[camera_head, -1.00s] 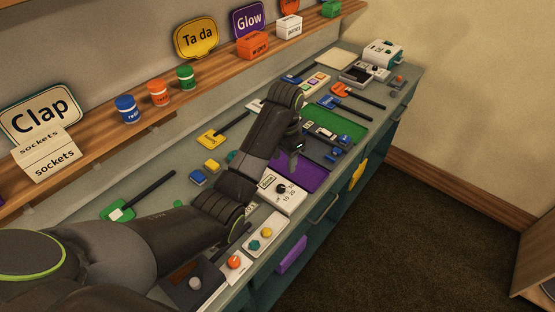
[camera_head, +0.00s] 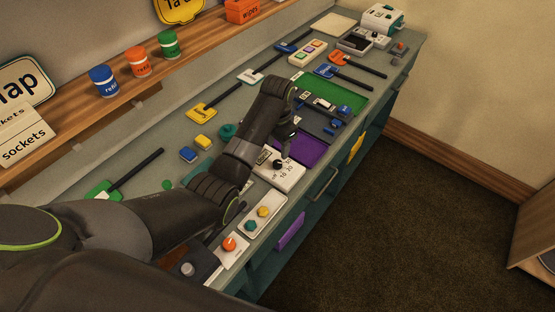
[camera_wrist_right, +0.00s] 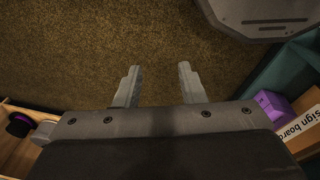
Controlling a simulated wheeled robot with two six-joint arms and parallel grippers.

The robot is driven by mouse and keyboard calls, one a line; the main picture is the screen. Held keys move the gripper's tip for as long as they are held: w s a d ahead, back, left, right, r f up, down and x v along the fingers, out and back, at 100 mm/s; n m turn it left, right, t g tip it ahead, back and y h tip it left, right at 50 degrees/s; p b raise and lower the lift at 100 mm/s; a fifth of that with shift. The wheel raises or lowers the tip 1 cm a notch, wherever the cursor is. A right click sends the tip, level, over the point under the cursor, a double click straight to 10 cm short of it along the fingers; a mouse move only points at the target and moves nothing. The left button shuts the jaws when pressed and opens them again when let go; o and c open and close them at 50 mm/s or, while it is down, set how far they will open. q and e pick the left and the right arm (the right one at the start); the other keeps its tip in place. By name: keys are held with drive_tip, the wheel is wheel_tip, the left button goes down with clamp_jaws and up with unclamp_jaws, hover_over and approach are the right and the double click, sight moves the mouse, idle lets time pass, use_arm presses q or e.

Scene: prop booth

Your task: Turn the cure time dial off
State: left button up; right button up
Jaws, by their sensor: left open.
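The cure time dial is a black knob (camera_head: 278,164) on a white panel (camera_head: 289,181) marked with numbers such as 10 and 20, on the bench in the head view. Its small label is too blurred to read. My left gripper (camera_head: 287,146) is open just above and behind the knob, pointing down. I cannot tell whether the fingers touch the knob. My right gripper (camera_wrist_right: 158,85) is open and empty above the brown floor in the right wrist view.
A white panel (camera_head: 272,203) with yellow and teal knobs and an orange-knob panel (camera_head: 232,249) stand nearer. A purple mat (camera_head: 303,150) and green mat (camera_head: 345,96) lie beyond. In the right wrist view, a purple item and a sign-board box (camera_wrist_right: 300,128) are at right.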

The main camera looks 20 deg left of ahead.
sight(277, 163)
use_arm(q)
wheel_tip(277, 163, down, 6)
drive_tip(key=shift+s+r, duration=0.1)
drive_tip(key=shift+r, duration=0.1)
drive_tip(key=shift+f, duration=0.65)
use_arm(e)
drive_tip(key=shift+s+d+r, duration=0.15)
drive_tip(key=shift+s+r, duration=0.05)
drive_tip(key=shift+s, duration=0.25)
drive_tip(key=shift+s+d+r, duration=0.1)
drive_tip(key=shift+s+r, duration=0.1)
drive_tip(key=shift+s, duration=0.25)
use_arm(q)
drive_tip(key=shift+p, duration=0.3)
drive_tip(key=c, duration=1)
use_arm(e)
drive_tip(key=shift+w, duration=0.1)
